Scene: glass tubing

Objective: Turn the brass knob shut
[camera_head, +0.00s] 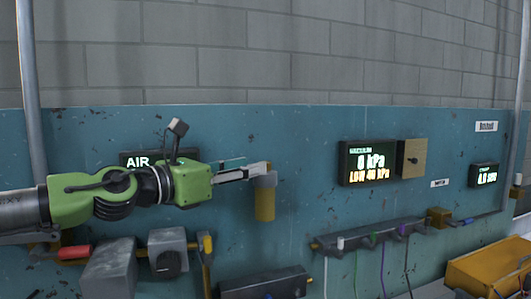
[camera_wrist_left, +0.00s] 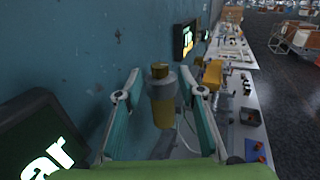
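My left gripper (camera_head: 262,172) reaches in from the left along the blue wall panel. In the head view its tip is at a grey fitting with a brass-yellow cylinder (camera_head: 264,206) hanging below. In the left wrist view my left gripper (camera_wrist_left: 164,92) is open, with one finger on each side of this fitting. There the fitting has a small brass top (camera_wrist_left: 159,70), a grey collar and a brass lower body (camera_wrist_left: 163,112). Gaps show between it and both fingers. I cannot tell for certain which brass part is the knob. My right gripper is not in view.
A dark AIR display (camera_head: 140,158) is partly behind my left arm. Below are a rail with coloured tubes (camera_head: 375,234) and a yellow bin (camera_head: 490,267). Grey equipment (camera_head: 110,268) stands below my arm.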

